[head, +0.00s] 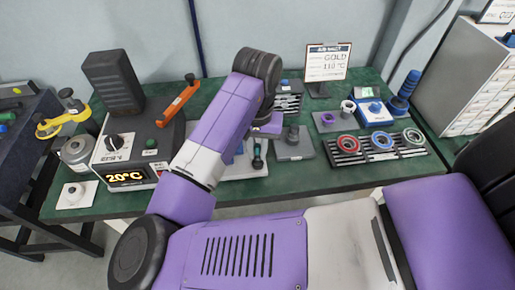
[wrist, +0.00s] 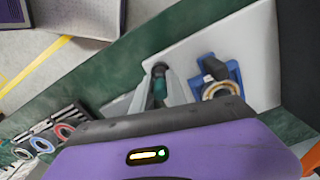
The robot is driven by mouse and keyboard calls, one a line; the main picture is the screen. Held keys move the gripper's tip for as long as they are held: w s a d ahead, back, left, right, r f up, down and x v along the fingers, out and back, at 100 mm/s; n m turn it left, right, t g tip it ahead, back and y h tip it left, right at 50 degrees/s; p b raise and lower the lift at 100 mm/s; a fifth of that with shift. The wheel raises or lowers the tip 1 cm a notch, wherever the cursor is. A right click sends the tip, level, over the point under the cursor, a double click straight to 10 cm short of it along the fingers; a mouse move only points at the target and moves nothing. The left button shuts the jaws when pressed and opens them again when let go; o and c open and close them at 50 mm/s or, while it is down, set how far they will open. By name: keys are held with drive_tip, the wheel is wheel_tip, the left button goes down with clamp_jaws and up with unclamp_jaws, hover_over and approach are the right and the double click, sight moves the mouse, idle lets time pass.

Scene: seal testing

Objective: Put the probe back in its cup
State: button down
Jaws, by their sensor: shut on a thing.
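The probe, a slim tool with a teal handle and dark top (head: 258,155), is over the white board at the bench middle. It also shows in the wrist view (wrist: 158,87). My gripper (wrist: 158,97) has pale fingers on both sides of it and is shut on it. In the head view my gripper (head: 262,140) is partly hidden by my arm. I cannot tell whether the probe touches the board.
A heater unit reading 20°C (head: 127,177) stands left, with an orange-handled lever beside it. A blue fixture with a ring (wrist: 220,78) is close to the probe. A rack of coloured rings (head: 378,160) lies right. A sign (head: 327,63) stands behind.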

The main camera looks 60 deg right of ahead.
drive_tip(key=shift+f+b, duration=0.35)
drive_tip(key=shift+f, duration=0.4)
drive_tip(key=shift+f, duration=0.55)
idle(0.4)
drive_tip(key=c, duration=1.3)
unclamp_jaws()
drive_tip(key=shift+o, duration=0.2)
wheel_tip(320, 180, up, 8)
drive_tip(key=p, duration=0.7)
drive_tip(key=shift+d, duration=0.15)
